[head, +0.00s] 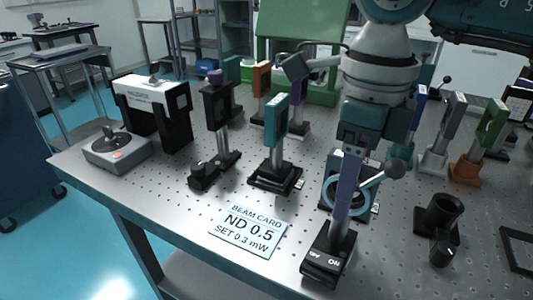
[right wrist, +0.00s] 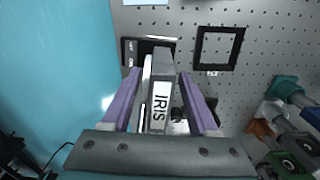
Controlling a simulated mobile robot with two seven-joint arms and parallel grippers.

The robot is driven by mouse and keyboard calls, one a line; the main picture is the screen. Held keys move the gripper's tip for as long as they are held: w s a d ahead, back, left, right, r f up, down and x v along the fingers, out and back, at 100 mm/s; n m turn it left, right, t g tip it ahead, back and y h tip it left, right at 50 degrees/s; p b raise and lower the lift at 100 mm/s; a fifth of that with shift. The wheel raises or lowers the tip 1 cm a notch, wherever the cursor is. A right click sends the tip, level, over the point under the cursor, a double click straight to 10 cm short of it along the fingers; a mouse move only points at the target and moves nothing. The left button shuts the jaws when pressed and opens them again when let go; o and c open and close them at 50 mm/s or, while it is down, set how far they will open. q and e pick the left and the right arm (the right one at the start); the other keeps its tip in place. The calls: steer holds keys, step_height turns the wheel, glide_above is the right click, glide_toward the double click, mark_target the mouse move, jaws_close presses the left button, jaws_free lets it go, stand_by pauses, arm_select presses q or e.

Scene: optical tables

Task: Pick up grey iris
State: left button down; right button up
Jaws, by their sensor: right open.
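The grey iris (right wrist: 161,100) shows in the right wrist view as a grey upright block with a white IRIS label. It stands between the two purple fingers of my right gripper (right wrist: 159,78), which are open, one on each side. In the head view my right gripper (head: 346,200) reaches down over the iris at the table's front edge. There the grey post (head: 341,236) and black base (head: 328,256) show below the finger, and the upper part is mostly hidden. Contact between fingers and iris cannot be told. My left gripper is not in view.
A beam card (head: 248,230) lies left. Several other optic mounts stand farther back.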

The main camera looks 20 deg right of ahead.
steer(key=shift+f, duration=0.15)
jaws_close()
stand_by(0.4)
stand_by(1.0)
